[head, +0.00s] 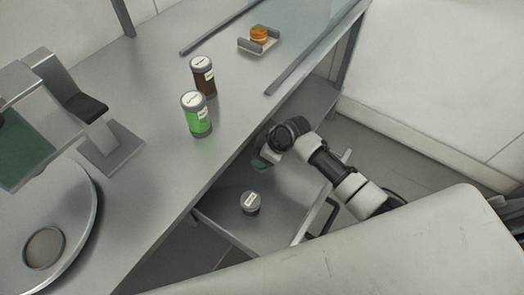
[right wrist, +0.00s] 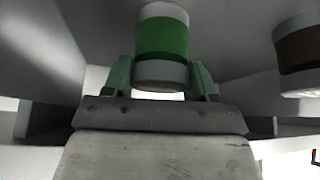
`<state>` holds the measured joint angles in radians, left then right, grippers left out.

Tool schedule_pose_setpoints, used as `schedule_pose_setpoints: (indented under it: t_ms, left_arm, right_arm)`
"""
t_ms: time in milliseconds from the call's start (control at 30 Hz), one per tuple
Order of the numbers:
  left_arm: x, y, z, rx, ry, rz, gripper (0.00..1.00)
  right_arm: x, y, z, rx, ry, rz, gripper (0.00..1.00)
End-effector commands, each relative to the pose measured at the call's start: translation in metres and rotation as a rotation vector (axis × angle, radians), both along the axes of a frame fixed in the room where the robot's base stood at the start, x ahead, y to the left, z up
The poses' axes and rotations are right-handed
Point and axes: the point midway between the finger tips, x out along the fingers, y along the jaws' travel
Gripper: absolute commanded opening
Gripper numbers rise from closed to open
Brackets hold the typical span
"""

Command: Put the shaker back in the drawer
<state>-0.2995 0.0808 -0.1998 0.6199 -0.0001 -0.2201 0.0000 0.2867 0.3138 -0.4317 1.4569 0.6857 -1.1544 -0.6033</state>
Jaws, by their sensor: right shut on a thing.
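My right gripper (head: 261,160) is over the open drawer (head: 283,228), close to the counter's front edge. In the right wrist view it is shut on a shaker with a green band and pale ends (right wrist: 162,38); a finger flanks each side. In the head view the arm mostly hides this shaker. Another shaker with a grey lid (head: 250,203) stands in the drawer. A bright green shaker (head: 198,118) and a brown shaker (head: 203,80) stand on the counter. A brown shaker (right wrist: 300,50) shows at the wrist view's right edge; I cannot tell which. My left gripper is not in view.
A small tray (head: 269,46) with an orange round item (head: 259,35) sits at the back of the counter. A round plate (head: 75,235) and a grey stand (head: 112,150) fill the left side. The drawer handle (head: 322,217) faces right. The drawer floor around its shaker is clear.

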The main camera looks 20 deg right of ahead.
Motion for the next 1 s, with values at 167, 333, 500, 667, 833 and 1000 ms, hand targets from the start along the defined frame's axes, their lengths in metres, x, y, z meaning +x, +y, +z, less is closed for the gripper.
schedule_pose_setpoints:
  t_ms: [167,333,500,667,833,1000]
  left_arm:
    - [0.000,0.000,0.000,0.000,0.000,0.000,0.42]
    - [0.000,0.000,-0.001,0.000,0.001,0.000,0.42]
    - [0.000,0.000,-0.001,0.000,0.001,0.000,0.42]
    - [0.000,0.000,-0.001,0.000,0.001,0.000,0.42]
    - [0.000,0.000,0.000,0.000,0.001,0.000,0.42]
    - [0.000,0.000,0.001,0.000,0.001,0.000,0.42]
  right_arm:
    - [0.001,0.000,0.000,0.001,-0.002,0.000,0.31]
    - [0.000,0.000,-0.001,0.000,-0.001,0.000,0.66]
    - [0.000,0.000,-0.001,0.000,-0.001,0.000,0.83]
    - [0.000,0.000,-0.001,0.000,-0.001,0.000,0.83]
    - [-0.002,-0.004,0.007,0.000,-0.002,-0.001,0.83]
    - [-0.011,-0.017,0.034,-0.002,-0.004,-0.001,0.83]
